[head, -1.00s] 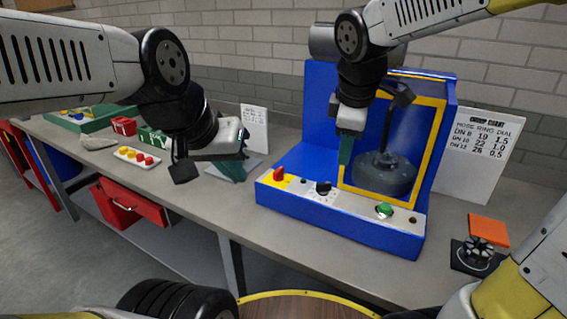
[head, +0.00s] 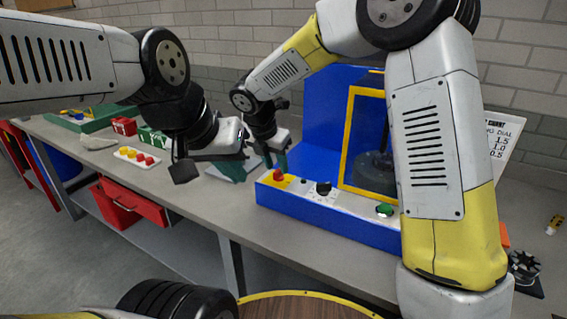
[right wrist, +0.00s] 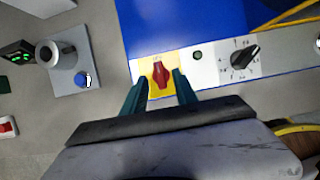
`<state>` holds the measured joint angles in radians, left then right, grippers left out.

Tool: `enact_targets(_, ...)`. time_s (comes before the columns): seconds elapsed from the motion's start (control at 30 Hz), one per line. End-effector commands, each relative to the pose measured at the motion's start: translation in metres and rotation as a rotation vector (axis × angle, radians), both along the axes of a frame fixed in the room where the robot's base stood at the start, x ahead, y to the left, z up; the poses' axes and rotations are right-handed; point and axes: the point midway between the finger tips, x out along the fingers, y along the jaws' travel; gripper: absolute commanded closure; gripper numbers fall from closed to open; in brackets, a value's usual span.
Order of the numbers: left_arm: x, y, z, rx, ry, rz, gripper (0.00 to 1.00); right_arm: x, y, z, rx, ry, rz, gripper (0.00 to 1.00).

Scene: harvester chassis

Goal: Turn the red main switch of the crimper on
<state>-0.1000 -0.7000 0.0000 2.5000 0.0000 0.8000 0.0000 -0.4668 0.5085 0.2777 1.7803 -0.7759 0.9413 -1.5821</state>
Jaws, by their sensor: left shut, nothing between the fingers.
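The blue crimper (head: 350,105) stands on the bench with a sloped front panel. Its red main switch (head: 278,175) sits on a yellow plate at the panel's left end. In the right wrist view the switch (right wrist: 160,74) is a red knob with its grip along the picture's vertical. My right gripper (head: 275,161) is just above the switch, with its green fingers (right wrist: 158,82) apart, one on each side of the knob. I cannot tell whether they touch it. My left gripper (head: 236,171) is shut and empty, left of the crimper above the bench.
A black dial (head: 323,188) and a green button (head: 385,210) are on the same panel. A grey plate with a blue button (right wrist: 81,79) lies left of the crimper. A tray of coloured buttons (head: 137,157) and small boxes stand further left.

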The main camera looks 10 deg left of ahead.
Motion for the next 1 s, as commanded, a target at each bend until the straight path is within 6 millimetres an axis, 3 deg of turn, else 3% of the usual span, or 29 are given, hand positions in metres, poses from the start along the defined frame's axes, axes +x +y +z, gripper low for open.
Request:
enact_targets(0.2,0.000,0.000,0.000,0.000,0.000,0.000,1.00,0.008,-0.003,-0.019,0.001,0.000,-0.003,0.65)
enact_targets(0.47,0.000,0.000,0.000,0.000,0.000,0.000,1.00,0.008,-0.004,-0.021,0.002,-0.002,-0.002,0.65)
enact_targets(0.5,0.000,0.000,0.000,0.000,0.000,0.000,1.00,0.008,-0.004,-0.021,0.002,-0.002,-0.002,0.67)
enact_targets(0.67,0.000,0.000,0.000,0.000,0.000,0.000,1.00,0.008,-0.004,-0.021,0.002,-0.002,-0.002,0.99)
enact_targets(1.0,0.000,0.000,0.000,0.000,0.000,0.000,1.00,0.008,-0.003,-0.021,0.002,-0.001,-0.013,1.00)
